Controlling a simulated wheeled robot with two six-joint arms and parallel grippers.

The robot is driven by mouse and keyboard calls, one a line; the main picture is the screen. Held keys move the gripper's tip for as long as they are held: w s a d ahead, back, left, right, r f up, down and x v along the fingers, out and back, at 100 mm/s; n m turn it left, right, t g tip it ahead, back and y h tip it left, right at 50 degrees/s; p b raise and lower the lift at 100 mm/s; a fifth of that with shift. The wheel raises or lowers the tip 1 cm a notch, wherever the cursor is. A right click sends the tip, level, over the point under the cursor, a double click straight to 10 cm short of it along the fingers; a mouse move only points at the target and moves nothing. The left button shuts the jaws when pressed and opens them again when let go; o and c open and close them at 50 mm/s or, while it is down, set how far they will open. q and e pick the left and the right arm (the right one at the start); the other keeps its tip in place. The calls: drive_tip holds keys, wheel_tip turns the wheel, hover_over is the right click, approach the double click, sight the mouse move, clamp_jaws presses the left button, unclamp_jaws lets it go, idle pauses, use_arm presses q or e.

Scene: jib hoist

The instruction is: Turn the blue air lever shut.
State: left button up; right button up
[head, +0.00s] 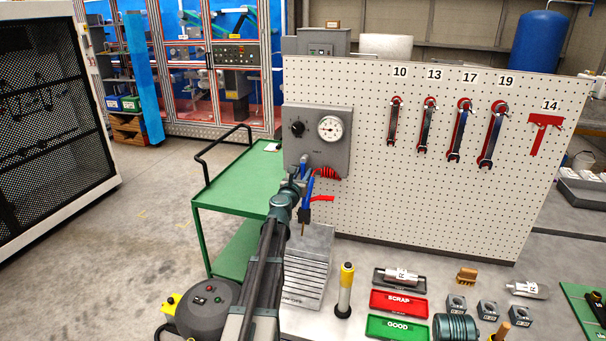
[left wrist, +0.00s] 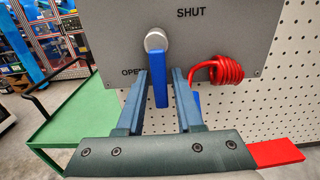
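The blue air lever (left wrist: 160,88) hangs down from a round silver pivot on the grey panel (left wrist: 228,40). OPEN is printed to the left of the pivot and SHUT above it to the right. My left gripper (left wrist: 161,72) is open, with one finger on each side of the lever. The lever appears closer to the left finger, and contact cannot be told. In the head view my left gripper (head: 304,184) is in front of the lower part of the grey panel (head: 312,115), partly hiding the lever. My right gripper is not in view.
A red coiled hose (left wrist: 217,71) is right of the lever, and a red flat piece (left wrist: 275,152) is lower right. A green cart (head: 232,180) stands left of the panel. The pegboard (head: 400,190) with wrenches extends right. The bench below holds blocks and trays.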

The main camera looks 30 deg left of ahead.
use_arm(q)
clamp_jaws()
idle(1.1)
